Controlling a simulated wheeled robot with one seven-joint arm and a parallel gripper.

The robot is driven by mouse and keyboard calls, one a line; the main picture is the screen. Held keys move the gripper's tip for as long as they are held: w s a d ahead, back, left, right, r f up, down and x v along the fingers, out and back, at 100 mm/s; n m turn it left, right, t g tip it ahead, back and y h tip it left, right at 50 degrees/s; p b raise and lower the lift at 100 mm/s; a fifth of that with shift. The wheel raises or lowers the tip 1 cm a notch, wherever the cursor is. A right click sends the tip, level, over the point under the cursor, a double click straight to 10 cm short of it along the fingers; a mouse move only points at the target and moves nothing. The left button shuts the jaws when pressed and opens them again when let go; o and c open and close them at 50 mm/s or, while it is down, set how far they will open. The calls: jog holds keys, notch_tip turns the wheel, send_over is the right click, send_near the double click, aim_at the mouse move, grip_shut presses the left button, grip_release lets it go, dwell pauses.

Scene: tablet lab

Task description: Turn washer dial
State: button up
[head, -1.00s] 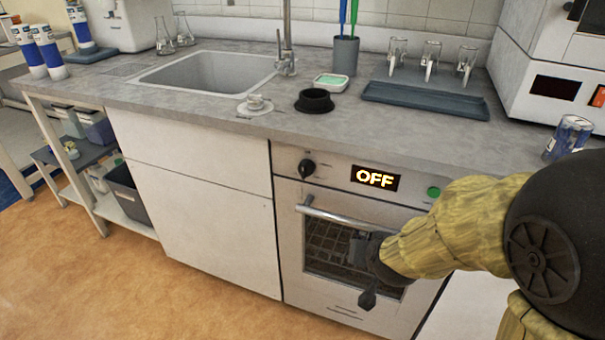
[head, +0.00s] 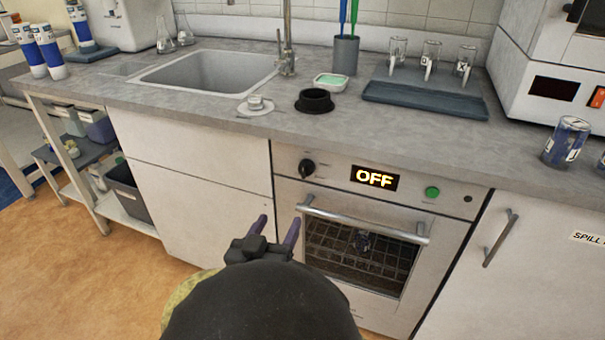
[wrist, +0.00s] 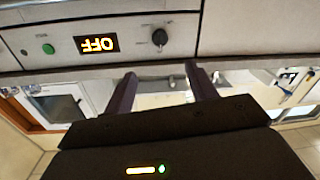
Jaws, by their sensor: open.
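The washer (head: 462,228) is a built-in white front with a windowed door. Its black dial (head: 306,168) sits on the panel left of a display (head: 375,178) reading OFF. A green button (head: 432,192) is to the right of the display. My gripper (head: 276,226) is open and empty, below and left of the dial, apart from it. In the wrist view the dial (wrist: 160,37) and display (wrist: 97,44) appear upside down, beyond the open fingers (wrist: 163,88).
The door handle (head: 365,225) juts out just right of my fingers. The counter (head: 215,112) overhangs above, with a sink (head: 212,72), black ring (head: 315,101) and grey tray (head: 425,99). A cabinet handle (head: 501,238) is at right.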

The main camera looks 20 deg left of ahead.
aim_at(304, 173)
jog(key=shift+s+r, duration=0.15)
jog(key=shift+s, duration=0.05)
jog(key=shift+w, duration=0.1)
jog(key=w+b, duration=0.5)
jog(key=w, duration=1.1)
jog(key=shift+w, duration=0.65)
jog(key=shift+c, duration=0.4)
jog(key=c, duration=0.9)
